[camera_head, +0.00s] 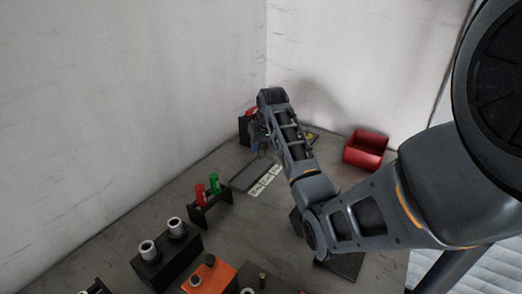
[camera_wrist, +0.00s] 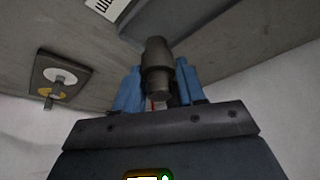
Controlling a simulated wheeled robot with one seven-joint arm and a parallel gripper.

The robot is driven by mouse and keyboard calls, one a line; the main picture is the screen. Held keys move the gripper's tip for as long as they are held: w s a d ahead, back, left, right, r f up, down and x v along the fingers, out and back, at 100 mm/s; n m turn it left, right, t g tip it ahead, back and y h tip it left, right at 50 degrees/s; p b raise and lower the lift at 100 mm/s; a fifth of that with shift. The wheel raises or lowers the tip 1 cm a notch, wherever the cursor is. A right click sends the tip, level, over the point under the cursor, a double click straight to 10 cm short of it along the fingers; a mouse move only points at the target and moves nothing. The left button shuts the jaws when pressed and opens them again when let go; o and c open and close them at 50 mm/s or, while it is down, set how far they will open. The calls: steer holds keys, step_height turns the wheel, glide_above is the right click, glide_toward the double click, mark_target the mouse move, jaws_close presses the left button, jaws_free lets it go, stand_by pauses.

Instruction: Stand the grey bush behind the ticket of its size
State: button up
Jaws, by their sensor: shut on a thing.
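My gripper (camera_wrist: 157,88) is shut on the grey bush (camera_wrist: 157,58), a dark grey stepped cylinder between the two blue fingers in the wrist view. In the head view my gripper (camera_head: 258,142) is over the far part of the bench, and the bush is too small there to make out clearly. White tickets (camera_head: 265,179) lie in a row along the near edge of a dark strip (camera_head: 243,178). Part of a ticket (camera_wrist: 104,7) with black marks shows at the top of the wrist view. The sizes on the tickets cannot be read.
A red bin (camera_head: 366,150) stands at the back right. A rack with a red and a green piece (camera_head: 214,183) stands left of the tickets. Black block (camera_head: 165,262) and orange block (camera_head: 212,277) are nearer. A plate with a yellow patch and round fitting (camera_wrist: 58,78) is at left.

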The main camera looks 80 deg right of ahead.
steer(key=shift+f, duration=1.1)
steer(key=o, duration=1)
steer(key=shift+f, duration=0.1)
steer(key=shift+c, duration=0.2)
steer(key=v, duration=1.2)
